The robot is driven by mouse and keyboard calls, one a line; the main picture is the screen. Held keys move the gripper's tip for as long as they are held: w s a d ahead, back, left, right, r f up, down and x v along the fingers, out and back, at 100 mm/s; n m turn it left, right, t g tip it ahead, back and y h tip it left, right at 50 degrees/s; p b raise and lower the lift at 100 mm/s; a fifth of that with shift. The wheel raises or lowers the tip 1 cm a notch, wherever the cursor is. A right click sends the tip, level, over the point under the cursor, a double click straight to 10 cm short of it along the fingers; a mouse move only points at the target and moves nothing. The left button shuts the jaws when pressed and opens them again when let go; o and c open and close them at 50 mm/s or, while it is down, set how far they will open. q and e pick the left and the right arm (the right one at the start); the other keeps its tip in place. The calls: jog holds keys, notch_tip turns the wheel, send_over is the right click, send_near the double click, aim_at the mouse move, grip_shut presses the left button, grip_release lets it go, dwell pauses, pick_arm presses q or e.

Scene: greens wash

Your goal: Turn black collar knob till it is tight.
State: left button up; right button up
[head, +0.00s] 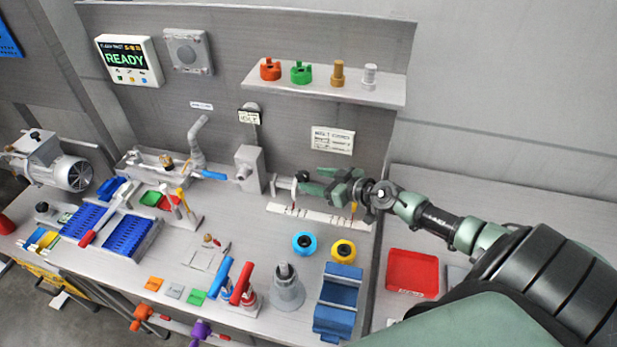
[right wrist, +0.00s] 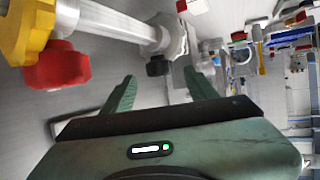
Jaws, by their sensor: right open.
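The black collar knob (right wrist: 158,66) shows in the right wrist view, on the underside of a grey collar (right wrist: 170,38) around a silver shaft (right wrist: 115,22). My right gripper (right wrist: 160,82) is open, its two green fingers pointing toward the knob, one on either side of it in the picture. The knob appears just beyond the fingertips, and I see no contact. In the head view my right gripper (head: 312,182) is beside the shaft fixture at the back of the bench and hides part of it; the knob is hard to make out there. My left gripper is not in view.
A red knob (right wrist: 55,65) and a yellow part (right wrist: 25,32) sit close to the gripper's left in the wrist view. A shelf (head: 325,87) with colored parts hangs above. Blue (head: 304,243) and yellow (head: 343,250) rings lie in front, near a blue block (head: 339,295).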

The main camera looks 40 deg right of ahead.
aim_at(308, 178)
jog(key=x, duration=0.2)
jog(key=shift+w+f, duration=0.2)
jog(key=shift+w, duration=0.1)
jog(key=shift+w+a+f, duration=0.1)
jog(key=shift+w, duration=0.25)
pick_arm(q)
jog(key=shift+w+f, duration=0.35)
pick_arm(e)
jog(key=shift+s, duration=0.1)
grip_shut()
jog(key=shift+f+b, duration=0.15)
jog(key=shift+b, duration=0.8)
jog(key=n+y+b, duration=0.1)
jog(key=b, duration=0.1)
jog(key=n+g+y+b, duration=0.1)
jog(key=n+y+b, duration=0.1)
jog(key=b, duration=0.1)
jog(key=d+n+g+y+b, duration=0.1)
jog(key=b, duration=0.1)
jog(key=shift+w+n+y+b, duration=0.3)
jog(key=shift+y+b, duration=0.1)
pick_arm(q)
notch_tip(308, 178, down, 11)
jog(key=b, duration=0.2)
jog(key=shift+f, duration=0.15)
pick_arm(e)
jog(key=shift+n+g+y, duration=0.6)
jog(key=shift+n+g, duration=0.2)
jog(key=shift+g, duration=0.1)
